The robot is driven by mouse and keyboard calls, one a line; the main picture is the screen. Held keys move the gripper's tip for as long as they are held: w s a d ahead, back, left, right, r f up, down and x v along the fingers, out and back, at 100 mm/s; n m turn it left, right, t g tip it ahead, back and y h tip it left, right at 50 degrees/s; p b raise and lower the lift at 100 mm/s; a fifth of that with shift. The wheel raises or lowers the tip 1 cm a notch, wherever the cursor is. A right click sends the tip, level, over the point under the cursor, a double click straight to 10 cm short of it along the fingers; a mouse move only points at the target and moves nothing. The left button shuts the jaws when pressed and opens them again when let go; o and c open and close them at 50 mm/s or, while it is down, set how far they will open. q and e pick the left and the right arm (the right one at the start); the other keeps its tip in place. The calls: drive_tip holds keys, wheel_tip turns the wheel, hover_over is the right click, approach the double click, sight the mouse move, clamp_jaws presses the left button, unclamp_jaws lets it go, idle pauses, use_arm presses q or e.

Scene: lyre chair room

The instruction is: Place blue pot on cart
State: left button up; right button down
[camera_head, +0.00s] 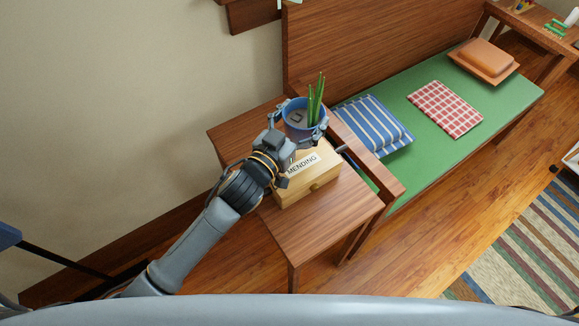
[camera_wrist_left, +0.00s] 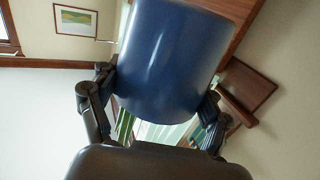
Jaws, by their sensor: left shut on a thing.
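The blue pot (camera_head: 297,129) holds several green stalks and shows at the far end of my left arm in the head view. My left gripper (camera_head: 299,127) is shut on the pot, with a finger on either side of it. In the left wrist view the pot (camera_wrist_left: 172,60) fills the upper middle, between the fingers of my left gripper (camera_wrist_left: 157,108). The pot is over or just behind the wooden box; I cannot tell whether it touches anything below. My right gripper is not in view. No whole cart is clear; a white edge (camera_head: 573,158) shows at the right.
A wooden box labelled MENDING (camera_head: 310,184) stands on a small wooden table (camera_head: 330,217). Beside it is a bench with a green seat (camera_head: 420,160), a striped cushion (camera_head: 375,125), a checked cushion (camera_head: 445,108) and an orange cushion (camera_head: 484,60). A striped rug (camera_head: 530,235) lies on the floor.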

use_arm(q)
drive_tip(key=shift+w+d+f, duration=0.15)
drive_tip(key=shift+w, duration=0.2)
drive_tip(key=shift+w+a+f, duration=0.15)
drive_tip(key=shift+a+f, duration=0.05)
drive_tip(key=shift+a, duration=0.05)
drive_tip(key=shift+w+a+f+b, duration=0.25)
drive_tip(key=shift+w+a+f, duration=0.35)
drive_tip(key=shift+a+f, duration=1.5)
drive_tip(key=shift+w+a+f+b, duration=0.25)
drive_tip(key=shift+w+a+f, duration=0.35)
drive_tip(key=shift+a+f, duration=1.55)
drive_tip(key=shift+w+a+f+b, duration=0.25)
drive_tip(key=shift+w+a+f, duration=0.35)
drive_tip(key=shift+a+f, duration=1.5)
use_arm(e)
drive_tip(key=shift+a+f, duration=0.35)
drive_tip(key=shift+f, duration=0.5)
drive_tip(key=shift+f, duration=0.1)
use_arm(q)
drive_tip(key=o, duration=0.9)
drive_tip(key=shift+f, duration=0.15)
drive_tip(key=o, duration=0.4)
